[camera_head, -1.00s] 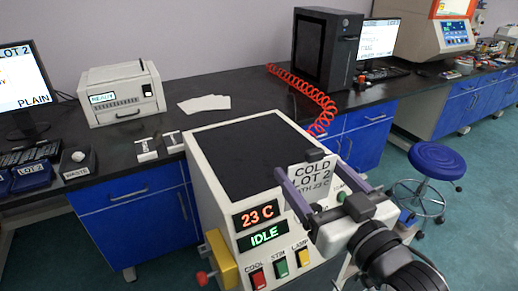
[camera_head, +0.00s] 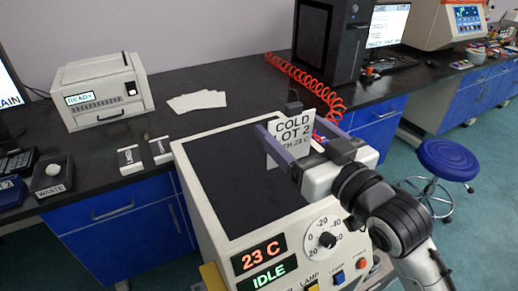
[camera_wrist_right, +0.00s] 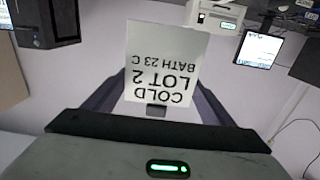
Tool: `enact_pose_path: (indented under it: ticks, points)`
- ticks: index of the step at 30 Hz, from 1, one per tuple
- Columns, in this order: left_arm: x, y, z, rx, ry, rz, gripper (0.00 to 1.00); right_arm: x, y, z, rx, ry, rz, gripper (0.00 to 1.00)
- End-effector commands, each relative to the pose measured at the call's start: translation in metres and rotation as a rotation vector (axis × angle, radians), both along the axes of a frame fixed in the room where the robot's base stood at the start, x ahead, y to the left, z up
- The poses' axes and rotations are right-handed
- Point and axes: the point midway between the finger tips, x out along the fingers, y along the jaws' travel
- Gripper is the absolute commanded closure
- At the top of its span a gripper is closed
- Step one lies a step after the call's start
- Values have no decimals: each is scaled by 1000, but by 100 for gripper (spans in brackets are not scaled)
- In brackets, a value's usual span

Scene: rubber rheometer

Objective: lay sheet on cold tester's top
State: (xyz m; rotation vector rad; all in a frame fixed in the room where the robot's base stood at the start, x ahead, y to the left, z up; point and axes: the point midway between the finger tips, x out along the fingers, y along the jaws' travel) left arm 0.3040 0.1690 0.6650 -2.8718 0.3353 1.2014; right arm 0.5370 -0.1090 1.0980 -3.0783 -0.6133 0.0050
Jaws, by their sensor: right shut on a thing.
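The white sheet (camera_head: 291,134) reads "COLD LOT 2" and "BATH 23 C". My right gripper (camera_head: 280,140) is shut on it and holds it up, over the right part of the cold tester's black top. In the right wrist view the sheet (camera_wrist_right: 165,65) shows upside down between the fingers. The cold tester (camera_head: 193,190) is a cream box with a flat dark top (camera_head: 232,175), a dial, and displays reading "23 C" and "IDLE". The top's right part is hidden behind the sheet and gripper. My left gripper is not in view.
A printer (camera_head: 105,90) marked "READY" stands at the back left, with blank papers (camera_head: 197,100) beside it. A black tower (camera_head: 330,40) and a red coiled hose (camera_head: 305,82) lie behind the tester. A blue stool (camera_head: 447,160) stands at the right. Most of the tester's top is bare.

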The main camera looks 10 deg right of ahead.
Motion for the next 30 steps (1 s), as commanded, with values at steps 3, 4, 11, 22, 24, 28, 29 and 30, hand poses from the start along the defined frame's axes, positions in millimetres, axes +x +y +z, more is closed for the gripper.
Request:
enact_pose_path:
  ticks: [3,4,11,22,24,28,29,30]
  points:
    - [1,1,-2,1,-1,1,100,0,0,-15,-1,5,0,44]
    - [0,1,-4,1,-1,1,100,0,0,-21,0,6,0,44]
    - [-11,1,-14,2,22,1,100,-1,0,-58,0,3,-1,44]
    - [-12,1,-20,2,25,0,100,-1,0,-100,-1,3,-1,44]
    - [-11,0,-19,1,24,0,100,-1,0,-101,-1,0,-1,44]
    - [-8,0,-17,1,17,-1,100,-1,0,-100,-1,-1,-1,44]
    - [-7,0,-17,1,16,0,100,-1,0,-100,0,-1,-1,44]
    - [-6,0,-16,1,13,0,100,-1,0,-100,0,-1,-1,44]
